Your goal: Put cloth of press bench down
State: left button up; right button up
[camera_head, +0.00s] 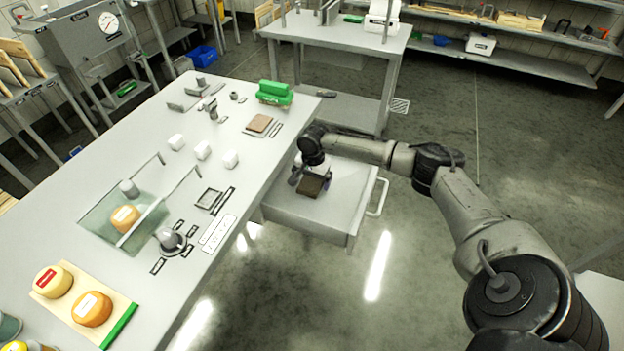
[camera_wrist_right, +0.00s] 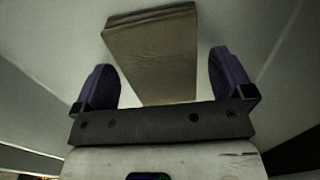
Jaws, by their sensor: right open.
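A folded brown cloth (camera_head: 311,187) lies in the pulled-out drawer (camera_head: 345,217) of the bench. My right gripper (camera_head: 309,178) is over it, low inside the drawer, and partly hides it. In the right wrist view the cloth (camera_wrist_right: 150,55) lies flat on a pale surface, between and beyond the two fingers of the gripper (camera_wrist_right: 162,85). The fingers are spread, with a gap on each side of the cloth. A second brown folded piece (camera_head: 259,123) lies on the bench top. My left gripper is not in view.
The bench (camera_head: 225,185) carries white blocks (camera_head: 202,150), a green block (camera_head: 274,93), a clear-walled tray (camera_head: 98,221) with one cheese wheel, and a board (camera_head: 62,312) with two wheels. The drawer's handle (camera_head: 380,196) juts out at right. Much of the drawer floor is free.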

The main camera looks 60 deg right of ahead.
aim_at(313, 180)
notch_tip(313, 180, up, 12)
jog(key=p, duration=0.5)
jog(key=shift+s+d, duration=0.15)
jog(key=shift+d, duration=0.05)
dwell(0.4)
